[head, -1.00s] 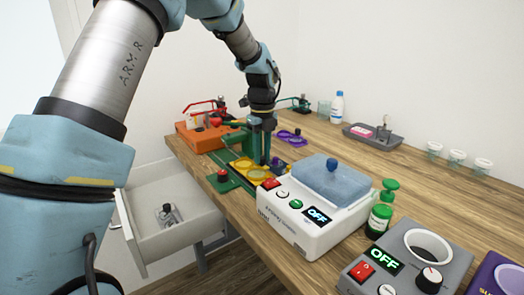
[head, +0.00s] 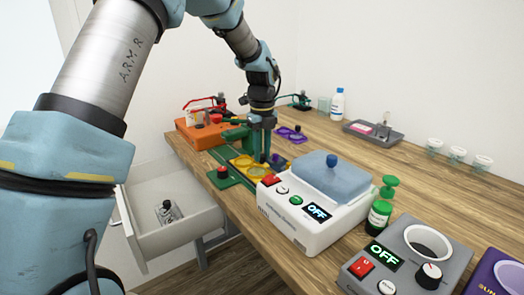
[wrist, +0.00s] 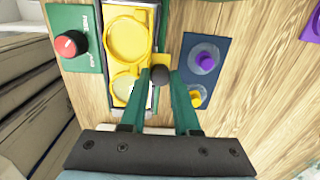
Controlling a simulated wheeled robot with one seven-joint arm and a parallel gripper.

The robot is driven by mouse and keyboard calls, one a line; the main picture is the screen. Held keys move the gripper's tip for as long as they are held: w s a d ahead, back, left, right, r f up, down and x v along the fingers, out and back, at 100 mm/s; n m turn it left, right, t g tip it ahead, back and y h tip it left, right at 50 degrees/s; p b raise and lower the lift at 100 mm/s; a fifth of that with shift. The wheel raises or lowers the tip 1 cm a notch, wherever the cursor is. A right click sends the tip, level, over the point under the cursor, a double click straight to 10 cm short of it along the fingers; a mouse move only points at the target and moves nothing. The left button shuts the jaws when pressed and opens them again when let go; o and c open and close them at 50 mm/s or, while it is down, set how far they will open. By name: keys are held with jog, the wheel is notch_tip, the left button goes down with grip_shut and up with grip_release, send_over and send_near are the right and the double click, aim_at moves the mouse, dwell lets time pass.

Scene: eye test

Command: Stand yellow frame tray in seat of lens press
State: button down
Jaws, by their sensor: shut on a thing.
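The yellow frame tray (head: 243,162) has two round openings and lies by the green lens press (head: 236,136). In the wrist view the tray (wrist: 127,38) is beside the press's green plate with a red knob (wrist: 70,44). A pale edge shows around the tray, probably the seat; I cannot tell whether the tray rests fully in it. My gripper (wrist: 160,76) is shut on the dark knob on the tray's yellow side tab. In the head view my gripper (head: 262,152) is upright over the tray's right side and hides part of it.
A white device reading OFF (head: 310,205) stands in front. An orange device (head: 198,137) stands behind the press. An open drawer (head: 165,245) is below the table's left edge.

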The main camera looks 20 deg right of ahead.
jog(key=shift+c, duration=1.2)
grip_release()
jog(key=shift+r, duration=0.1)
jog(key=shift+r+p, duration=2.5)
jog(key=shift+r, duration=0.4)
jog(key=shift+a, duration=0.1)
